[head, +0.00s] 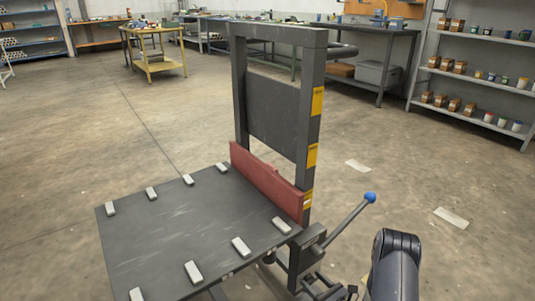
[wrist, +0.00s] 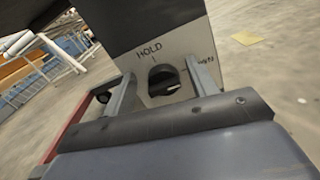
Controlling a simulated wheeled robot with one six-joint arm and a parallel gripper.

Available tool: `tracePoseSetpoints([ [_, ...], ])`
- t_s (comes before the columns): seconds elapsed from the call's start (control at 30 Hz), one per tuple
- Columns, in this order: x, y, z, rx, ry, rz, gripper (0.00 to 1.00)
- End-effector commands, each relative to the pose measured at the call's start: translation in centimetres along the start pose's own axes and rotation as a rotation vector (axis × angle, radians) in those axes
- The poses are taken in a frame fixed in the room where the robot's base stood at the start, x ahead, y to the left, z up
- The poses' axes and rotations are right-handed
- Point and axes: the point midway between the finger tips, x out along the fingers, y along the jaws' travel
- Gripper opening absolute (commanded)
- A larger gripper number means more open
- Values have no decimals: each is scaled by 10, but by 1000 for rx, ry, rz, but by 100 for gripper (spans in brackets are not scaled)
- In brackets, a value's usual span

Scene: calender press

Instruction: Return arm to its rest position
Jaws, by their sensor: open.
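In the wrist view, my gripper (wrist: 160,68) is open, with its two grey fingers apart on either side of a black rotary knob (wrist: 163,82). I cannot tell whether either finger touches the knob. The knob sits on a light plate (wrist: 150,58) marked HOLD, with a second, blurred label at the right. The knob's ridge lies roughly sideways. In the head view, my dark arm (head: 395,265) stands at the lower right, beside the press frame (head: 312,130); the gripper itself is hard to make out there.
The press has a dark bed (head: 180,235) with several pale blocks, a red bar (head: 265,180) and a lever with a blue ball (head: 370,197) close to my arm. Shelves (head: 480,85) stand at the back right and a yellow table (head: 153,55) at the back left. Open floor surrounds the press.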

Motion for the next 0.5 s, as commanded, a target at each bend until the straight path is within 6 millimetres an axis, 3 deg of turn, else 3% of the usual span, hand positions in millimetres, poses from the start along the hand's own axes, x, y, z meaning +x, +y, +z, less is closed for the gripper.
tracePoseSetpoints([
  [0.5,0,3,0,-147,0,0,55],
])
